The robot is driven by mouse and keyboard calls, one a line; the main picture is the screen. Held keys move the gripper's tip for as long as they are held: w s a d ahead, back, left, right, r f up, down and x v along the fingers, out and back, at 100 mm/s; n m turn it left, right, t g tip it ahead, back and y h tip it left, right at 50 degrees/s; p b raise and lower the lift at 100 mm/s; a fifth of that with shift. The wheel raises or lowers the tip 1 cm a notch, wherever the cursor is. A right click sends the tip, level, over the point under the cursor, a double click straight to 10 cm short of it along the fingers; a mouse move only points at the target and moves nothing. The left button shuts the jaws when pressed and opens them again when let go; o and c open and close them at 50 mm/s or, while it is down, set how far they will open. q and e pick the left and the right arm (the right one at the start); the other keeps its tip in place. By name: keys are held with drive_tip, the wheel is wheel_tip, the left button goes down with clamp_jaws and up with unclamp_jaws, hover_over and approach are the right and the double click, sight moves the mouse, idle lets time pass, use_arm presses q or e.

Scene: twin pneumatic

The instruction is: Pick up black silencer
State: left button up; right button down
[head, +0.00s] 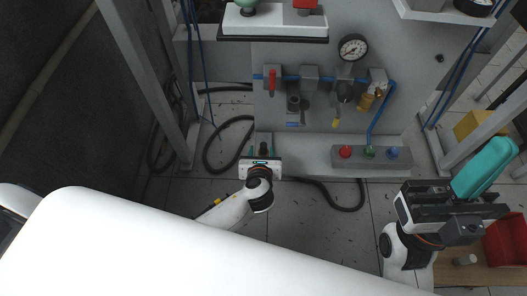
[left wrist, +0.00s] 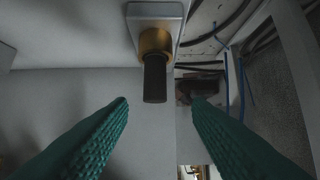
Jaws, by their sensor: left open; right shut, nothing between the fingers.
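The black silencer (left wrist: 154,82) is a dark cylinder in the left wrist view. It sticks out of a brass fitting (left wrist: 155,43) on a grey block. I cannot pick it out surely in the head view. My left gripper (head: 261,152) is open and empty in front of the lower panel. In the left wrist view its green fingers (left wrist: 160,106) are spread, with the silencer ahead between their tips and not visibly touched. My right gripper (head: 503,150) is shut and empty at the right, its teal fingers together.
The grey panel (head: 270,110) carries a pressure gauge (head: 353,47), a red-handled valve (head: 271,80), blue tubing and a brass part (head: 367,102). A button box (head: 370,158) sits below. A red bin (head: 507,240) stands near my right arm. Black hoses lie on the floor.

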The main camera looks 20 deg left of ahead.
sight(264, 146)
use_arm(q)
drive_tip(key=b+x, duration=0.2)
drive_tip(key=x, duration=0.1)
drive_tip(key=b+x, duration=0.1)
drive_tip(key=shift+w+d+f, duration=0.2)
drive_tip(key=shift+f, duration=0.1)
drive_tip(key=shift+w, duration=0.25)
clamp_jaws()
drive_tip(key=shift+r, duration=0.1)
